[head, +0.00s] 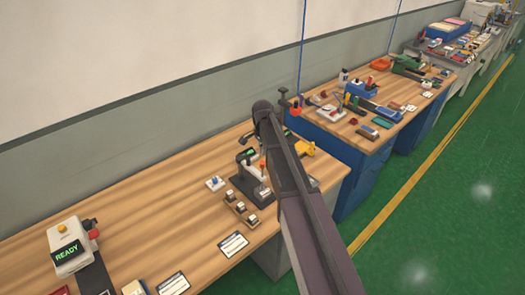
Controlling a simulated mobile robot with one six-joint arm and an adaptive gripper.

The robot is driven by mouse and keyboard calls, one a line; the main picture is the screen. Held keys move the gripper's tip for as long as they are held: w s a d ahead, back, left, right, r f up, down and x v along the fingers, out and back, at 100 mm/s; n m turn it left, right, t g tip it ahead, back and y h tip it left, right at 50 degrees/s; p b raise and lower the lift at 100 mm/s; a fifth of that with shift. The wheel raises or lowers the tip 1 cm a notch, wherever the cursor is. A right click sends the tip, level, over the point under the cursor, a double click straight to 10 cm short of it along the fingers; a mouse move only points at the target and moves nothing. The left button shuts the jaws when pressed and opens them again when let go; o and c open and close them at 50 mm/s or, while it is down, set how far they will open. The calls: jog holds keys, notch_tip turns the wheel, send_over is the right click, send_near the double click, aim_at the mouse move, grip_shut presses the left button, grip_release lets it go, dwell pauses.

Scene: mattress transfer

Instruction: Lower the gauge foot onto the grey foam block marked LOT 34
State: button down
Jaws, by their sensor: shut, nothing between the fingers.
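The gauge (249,181) stands on the near wooden bench, with a dark base, a pale upright and a small green display. A reddish-orange part shows beside the upright. I cannot make out its foot or how high it sits. A brown holder (247,212) with several small pale blocks lies in front of the gauge. Lettering on the blocks is too small to read, so I cannot tell which is the grey LOT 34 foam block. My arm crosses the picture just right of the gauge and hides part of the bench. My gripper does not show clearly.
A white box (66,254) with a green READY display stands at the left. A small white and blue item (215,183) sits left of the gauge. White label cards (233,245) lie near the front edge. A second, cluttered bench (345,128) stands beyond.

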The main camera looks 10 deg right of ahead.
aim_at(263, 164)
notch_tip(263, 164, up, 9)
jog(key=p, duration=0.8)
jog(key=shift+w+a+r+p, duration=0.1)
jog(key=shift+p, duration=0.25)
dwell(0.8)
dwell(0.5)
notch_tip(263, 164, down, 14)
jog(key=b, duration=1.4)
dwell(0.5)
jog(key=shift+f+b, duration=0.4)
jog(key=shift+b, duration=0.15)
jog(key=shift+s, duration=0.3)
jog(key=shift+s, duration=0.1)
jog(key=shift+r, duration=0.25)
